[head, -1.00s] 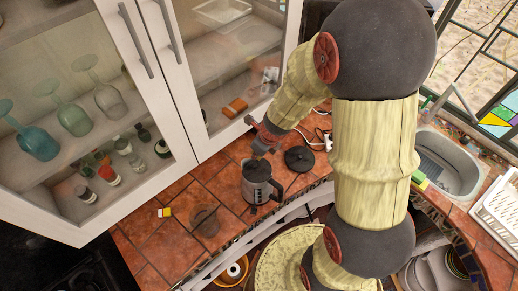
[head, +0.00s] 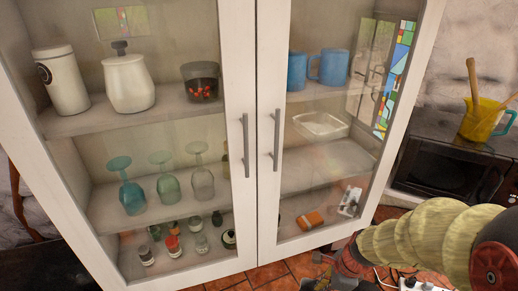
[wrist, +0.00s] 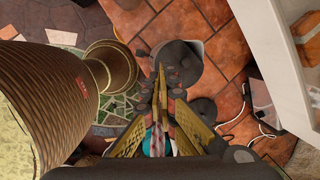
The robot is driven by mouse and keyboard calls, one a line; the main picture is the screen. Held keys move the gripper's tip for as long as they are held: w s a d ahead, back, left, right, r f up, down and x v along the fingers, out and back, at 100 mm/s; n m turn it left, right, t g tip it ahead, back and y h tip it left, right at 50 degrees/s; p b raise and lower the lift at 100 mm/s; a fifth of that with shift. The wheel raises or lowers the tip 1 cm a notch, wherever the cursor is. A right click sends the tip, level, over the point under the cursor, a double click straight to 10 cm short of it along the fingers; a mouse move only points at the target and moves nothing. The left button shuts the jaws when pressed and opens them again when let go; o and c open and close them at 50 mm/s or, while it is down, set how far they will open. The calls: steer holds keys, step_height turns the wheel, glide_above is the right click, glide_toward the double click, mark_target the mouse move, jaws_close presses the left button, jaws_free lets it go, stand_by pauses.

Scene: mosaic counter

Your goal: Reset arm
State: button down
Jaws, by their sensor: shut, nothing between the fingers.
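My gripper (wrist: 158,72) is shut and empty in the wrist view, its two fingers together at the centre. It points down over a grey kettle-like vessel (wrist: 186,60) on the terracotta tiles; whether it touches the vessel cannot be told. In the head view my arm (head: 415,237) reaches in from the lower right, bent, with its red wrist part near the bottom edge. The fingers are mostly cut off or hidden there.
A white glass-door cabinet (head: 265,120) fills most of the head view, both doors closed. A yellow jug (head: 482,120) with utensils stands on a black microwave (head: 440,172) at right. In the wrist view, a dark round lid (wrist: 203,110) and white cord (wrist: 255,130) lie beside the vessel.

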steer(key=s+f+n+t+h+b, duration=0.1)
steer(key=s+n+b, duration=0.4)
steer(key=n+b, duration=0.5)
steer(key=s+f+n+t+h+b, duration=0.1)
steer(key=s+f+n+t+b, duration=0.2)
steer(key=b, duration=1.8)
steer(key=s+f+n, duration=0.3)
steer(key=n, duration=0.4)
steer(key=shift+s+a+f+n, duration=0.15)
steer(key=shift+a+f+n, duration=0.15)
steer(key=shift+a+n, duration=0.1)
